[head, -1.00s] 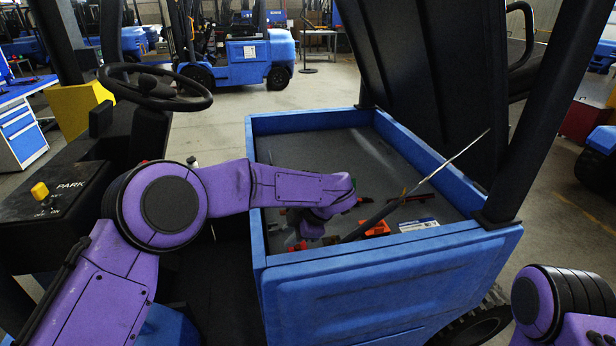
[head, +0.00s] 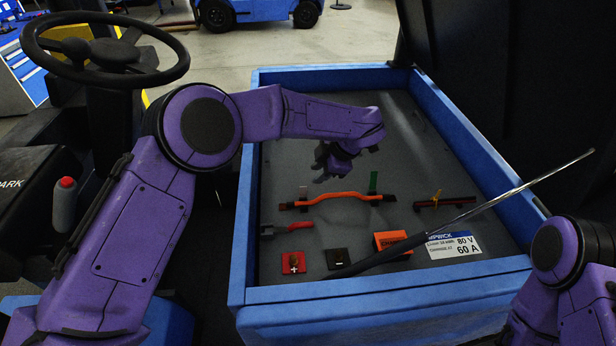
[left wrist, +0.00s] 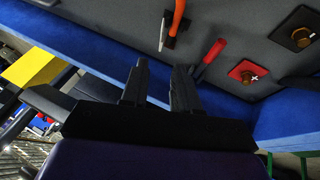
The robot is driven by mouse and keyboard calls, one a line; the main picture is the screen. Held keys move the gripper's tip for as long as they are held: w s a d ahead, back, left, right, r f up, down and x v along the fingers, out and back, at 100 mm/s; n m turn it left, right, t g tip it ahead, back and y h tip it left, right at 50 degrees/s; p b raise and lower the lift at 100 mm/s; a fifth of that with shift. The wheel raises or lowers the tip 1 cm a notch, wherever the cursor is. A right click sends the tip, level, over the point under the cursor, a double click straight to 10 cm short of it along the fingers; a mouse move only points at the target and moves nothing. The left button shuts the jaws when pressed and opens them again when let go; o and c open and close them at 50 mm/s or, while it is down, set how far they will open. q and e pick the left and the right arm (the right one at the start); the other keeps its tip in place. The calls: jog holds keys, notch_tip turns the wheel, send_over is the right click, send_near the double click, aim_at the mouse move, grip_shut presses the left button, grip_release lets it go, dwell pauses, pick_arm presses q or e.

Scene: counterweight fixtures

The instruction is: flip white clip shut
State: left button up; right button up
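The white clip is a small pale tab (head: 304,189) standing up at the left end of an orange bar (head: 345,196) on the grey deck inside the blue compartment. In the left wrist view the white clip (left wrist: 162,34) sticks out beside the orange bar (left wrist: 178,18). My left gripper (head: 324,170) hangs above the deck, behind and slightly right of the clip in the head view, not touching it. In the left wrist view its two fingers (left wrist: 160,84) are apart with nothing between them.
A green clip (head: 373,182) stands at the bar's right end. A yellow clip (head: 437,198) stands on a dark red bar. A red-handled lever (head: 288,227), red (head: 293,263) and black (head: 338,259) terminals and a long rod (head: 470,211) are nearby. Blue walls (head: 243,230) enclose the deck.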

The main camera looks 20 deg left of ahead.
aim_at(303, 191)
pick_arm(q)
jog(key=p+x, duration=0.2)
jog(key=x, duration=0.6)
jog(key=shift+a+f, duration=0.25)
jog(key=shift+s, duration=0.1)
jog(key=shift+c, duration=0.3)
grip_shut()
